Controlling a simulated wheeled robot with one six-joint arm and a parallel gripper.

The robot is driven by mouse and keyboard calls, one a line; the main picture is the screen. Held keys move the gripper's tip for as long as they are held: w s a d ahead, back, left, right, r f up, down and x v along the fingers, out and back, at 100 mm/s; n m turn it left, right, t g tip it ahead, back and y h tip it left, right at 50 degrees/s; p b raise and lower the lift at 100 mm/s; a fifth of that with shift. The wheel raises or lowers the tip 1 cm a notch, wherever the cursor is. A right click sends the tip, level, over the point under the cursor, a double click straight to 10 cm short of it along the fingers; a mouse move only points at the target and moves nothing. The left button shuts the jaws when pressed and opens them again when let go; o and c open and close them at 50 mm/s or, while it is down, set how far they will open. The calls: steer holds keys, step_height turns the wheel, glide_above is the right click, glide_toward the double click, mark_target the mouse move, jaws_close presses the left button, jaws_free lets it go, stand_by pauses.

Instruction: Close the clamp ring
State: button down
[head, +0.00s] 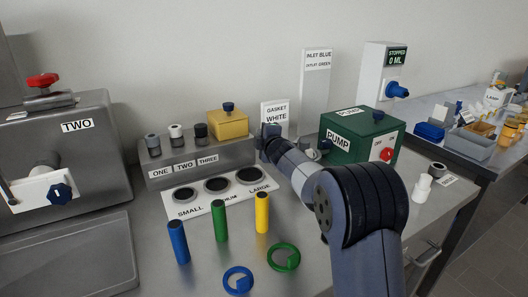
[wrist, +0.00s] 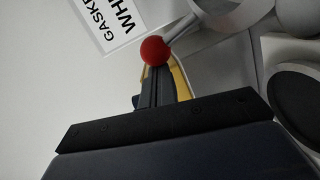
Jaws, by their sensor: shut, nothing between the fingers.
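My gripper (head: 267,132) is shut and empty, in front of the wall between the yellow block and the green pump. In the wrist view its dark fingers (wrist: 152,80) are together, with a red ball knob (wrist: 155,50) at their tips; I cannot tell whether they touch. The knob ends a short grey lever (wrist: 180,27) that runs to a pale grey curved part (wrist: 228,14), which looks like the clamp ring. In the head view my arm mostly hides this area; a grey rounded fitting (head: 325,146) shows beside the pump. How far the ring is closed cannot be told.
The green pump (head: 350,137) stands right of my arm, and a "GASKET WHITE" sign (head: 275,113) stands behind my gripper. A yellow block (head: 228,124) and knobs sit on a steel ledge at left. Coloured cylinders and rings stand in front on the bench.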

steer(key=w+m+h+b, duration=0.1)
steer(key=b, duration=0.4)
steer(key=w+d+m+h+b, duration=0.1)
steer(key=h+b, duration=0.1)
steer(key=b, duration=0.3)
steer(key=shift+d+f+t, duration=0.25)
steer(key=shift+f+t, duration=0.15)
steer(key=shift+w+d+r+m+h+b, duration=0.15)
steer(key=shift+h+b, duration=0.1)
steer(key=shift+b, duration=0.3)
steer(key=shift+s+d+m+h+b, duration=0.15)
steer(key=shift+h+b, duration=0.1)
steer(key=shift+b, duration=0.25)
steer(key=shift+w+d+r+m, duration=0.3)
steer(key=shift+d, duration=0.1)
steer(key=shift+w+d+p, duration=0.5)
steer(key=shift+d+p, duration=0.25)
steer(key=shift+d, duration=0.15)
steer(key=shift+a, duration=0.1)
